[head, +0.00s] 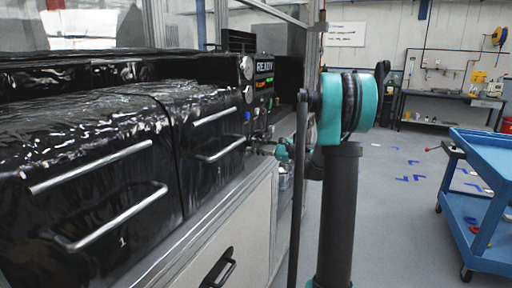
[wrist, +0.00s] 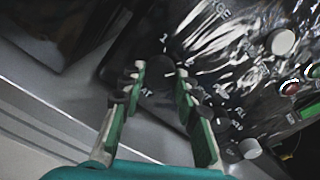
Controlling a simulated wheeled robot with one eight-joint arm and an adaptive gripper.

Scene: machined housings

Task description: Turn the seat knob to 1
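A dark round knob (wrist: 162,73) is on the black glossy panel in the wrist view, beside partly hidden lettering ending in "AT". A small white mark shows near it, but I cannot read clearly where it points. A white "1" is printed above it. My gripper (wrist: 160,77) is open, with one green-and-grey finger on each side of the knob. A gap seems to show between fingers and knob; I cannot tell whether they touch. In the head view my gripper (head: 281,151) is at the panel's lower right end, and the knob cannot be made out there.
The wrist view shows a pale round knob (wrist: 283,42), a red button (wrist: 289,86) and further small knobs. In the head view, a "READY" display (head: 265,67) is above my gripper. Black drawers with metal handles (head: 110,220) stand left; a blue cart (head: 485,200) stands right.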

